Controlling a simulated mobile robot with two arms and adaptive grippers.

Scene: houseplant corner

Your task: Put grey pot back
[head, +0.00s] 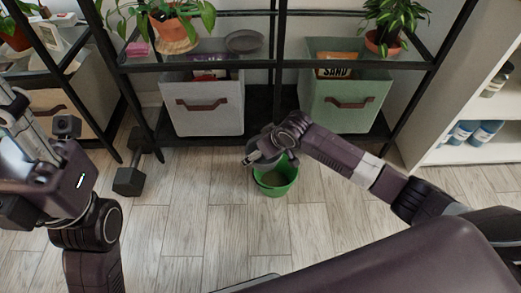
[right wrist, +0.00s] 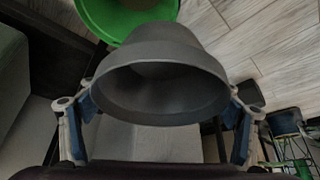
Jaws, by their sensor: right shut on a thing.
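In the right wrist view, a grey pot (right wrist: 150,85) sits between the two fingers of my right gripper (right wrist: 160,105), which is shut on it. The pot is empty as far as I see, with its wide rim towards the camera. In the head view my right gripper (head: 262,152) is over the green bucket (head: 275,180) on the floor. The pot is mostly hidden there. The bucket also shows behind the pot in the wrist view (right wrist: 110,20). My left gripper (head: 25,130) is at the left edge, away from these; its fingertips are unclear.
A black shelf rack with a glass shelf (head: 215,62) holds a round grey dish (head: 243,41) and potted plants (head: 173,32). Below stand a grey fabric bin (head: 205,120) and a green bin (head: 335,115). A dumbbell (head: 128,181) lies left. Floor in front is clear.

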